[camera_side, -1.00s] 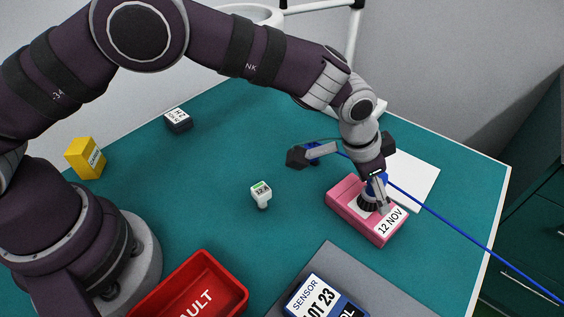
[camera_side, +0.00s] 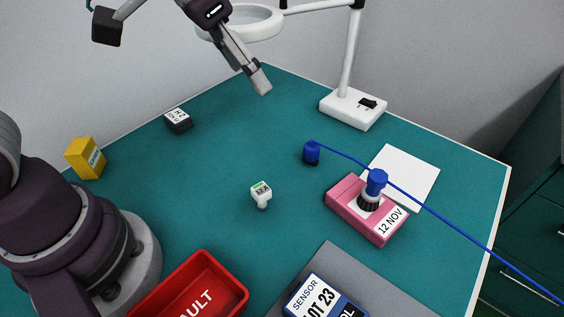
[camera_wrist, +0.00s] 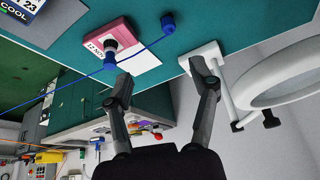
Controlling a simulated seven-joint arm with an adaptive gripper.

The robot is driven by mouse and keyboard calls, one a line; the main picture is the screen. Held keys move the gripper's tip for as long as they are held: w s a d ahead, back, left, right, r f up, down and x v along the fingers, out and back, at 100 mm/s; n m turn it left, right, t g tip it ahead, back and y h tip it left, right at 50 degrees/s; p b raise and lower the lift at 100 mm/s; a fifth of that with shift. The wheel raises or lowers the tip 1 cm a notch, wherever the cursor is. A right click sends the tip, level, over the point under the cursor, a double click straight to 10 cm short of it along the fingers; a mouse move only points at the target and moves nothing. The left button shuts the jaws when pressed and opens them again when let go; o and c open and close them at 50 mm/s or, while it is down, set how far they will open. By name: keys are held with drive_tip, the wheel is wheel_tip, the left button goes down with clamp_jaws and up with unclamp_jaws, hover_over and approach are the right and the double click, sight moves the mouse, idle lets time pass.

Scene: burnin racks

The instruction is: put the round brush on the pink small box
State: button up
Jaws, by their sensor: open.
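The round brush (camera_side: 372,191) has a blue handle and dark bristles. It stands upright, bristles down, on top of the pink small box (camera_side: 347,192), which lies on the teal table with a "12 NOV" label. In the wrist view the brush (camera_wrist: 109,52) and the pink box (camera_wrist: 97,30) also show together at the upper left. My gripper (camera_wrist: 166,78) is open and empty, raised well away from the box. In the side view one of its fingers (camera_side: 250,68) shows at the top, above the far table edge.
A blue cable runs from a blue plug (camera_side: 311,152) past the brush to the right table edge. A white sheet (camera_side: 405,177), lamp base (camera_side: 352,108), small white device (camera_side: 261,194), dark box (camera_side: 178,120), yellow box (camera_side: 85,158), red bin (camera_side: 237,294) and grey mat (camera_side: 328,257) surround clear teal table.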

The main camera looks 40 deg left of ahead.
drive_tip(key=s+a+f+n+y, duration=0.1)
drive_tip(key=s+a+n, duration=0.2)
drive_tip(key=s+a, duration=0.4)
drive_tip(key=shift+s+a+n+t, duration=0.2)
drive_tip(key=shift+s+n+t, duration=0.15)
drive_tip(key=shift+s, duration=0.55)
